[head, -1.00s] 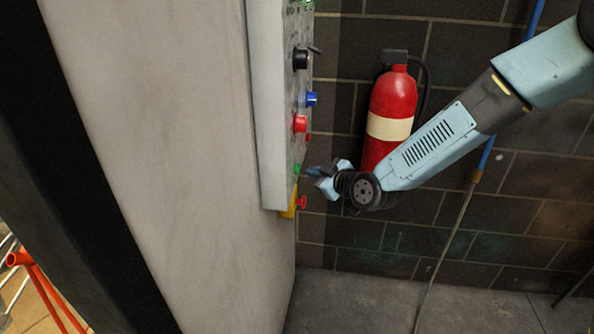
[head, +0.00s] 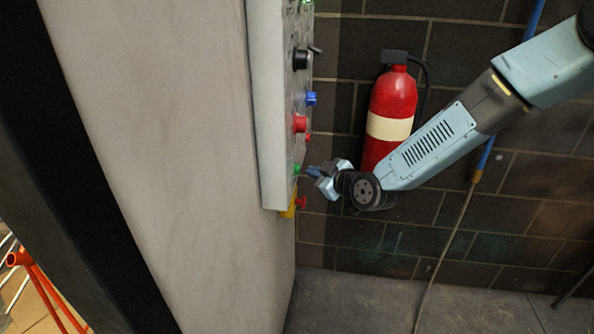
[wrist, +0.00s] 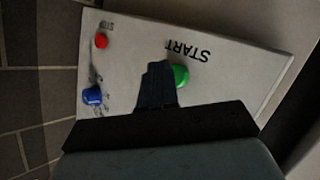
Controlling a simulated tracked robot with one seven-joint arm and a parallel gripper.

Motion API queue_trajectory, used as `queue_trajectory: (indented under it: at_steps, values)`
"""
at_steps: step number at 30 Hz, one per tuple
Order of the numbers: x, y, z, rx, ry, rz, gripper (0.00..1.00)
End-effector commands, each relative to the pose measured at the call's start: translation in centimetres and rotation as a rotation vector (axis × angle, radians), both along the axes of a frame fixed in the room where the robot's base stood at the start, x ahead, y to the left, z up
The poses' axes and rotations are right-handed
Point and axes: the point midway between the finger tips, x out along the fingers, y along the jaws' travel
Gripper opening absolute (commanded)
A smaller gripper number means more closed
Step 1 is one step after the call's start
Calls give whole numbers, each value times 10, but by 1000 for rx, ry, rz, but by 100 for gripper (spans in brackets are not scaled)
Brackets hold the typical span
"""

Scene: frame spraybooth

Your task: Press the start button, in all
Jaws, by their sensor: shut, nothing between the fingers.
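The green start button (wrist: 181,75) sits on the light grey panel beside the upside-down word START in the wrist view. In the head view the button (head: 296,170) shows low on the panel's edge-on face. My gripper (head: 311,172) is shut and empty, its tips pointing at the panel just right of the green button. In the wrist view the shut fingers (wrist: 157,80) overlap the button's left edge. I cannot tell whether the tips touch the button or the panel.
The panel also bears a red button (wrist: 101,40), a blue button (wrist: 92,95) and a black knob (head: 300,59). A yellow box with a red knob (head: 301,202) is below. A fire extinguisher (head: 390,110) hangs on the brick wall behind my arm.

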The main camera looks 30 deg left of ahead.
Motion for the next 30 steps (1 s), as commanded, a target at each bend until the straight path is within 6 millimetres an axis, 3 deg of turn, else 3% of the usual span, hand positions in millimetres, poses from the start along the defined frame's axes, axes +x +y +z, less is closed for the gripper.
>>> queue_trajectory:
  at_steps: [30]
  values:
    - [-2,9,1,0,0,0,0]
